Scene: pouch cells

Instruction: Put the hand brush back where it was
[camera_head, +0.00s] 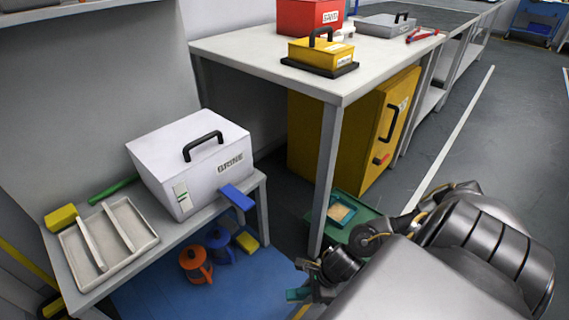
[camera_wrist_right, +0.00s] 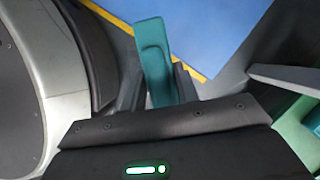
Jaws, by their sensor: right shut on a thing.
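My right gripper (camera_head: 308,279) is low in front of the bench leg and is shut on a teal, flat, elongated piece, which looks like the hand brush (camera_head: 298,294). In the right wrist view the brush (camera_wrist_right: 153,55) sticks out beyond the right gripper's fingers (camera_wrist_right: 158,82), over the grey floor and yellow line. No bristles can be made out. A teal dustpan-like tray (camera_head: 340,212) with a tan patch lies on a green box (camera_head: 358,228) beside the bench leg. My left gripper is not in view.
A blue floor mat (camera_head: 165,292) lies left of the right gripper. A low bench holds a white case (camera_head: 170,147) and a grey tray (camera_head: 70,260). Orange (camera_head: 196,261) and blue jugs stand below. The tall bench's leg (camera_head: 326,180) is close; a yellow cabinet (camera_head: 365,110) is behind.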

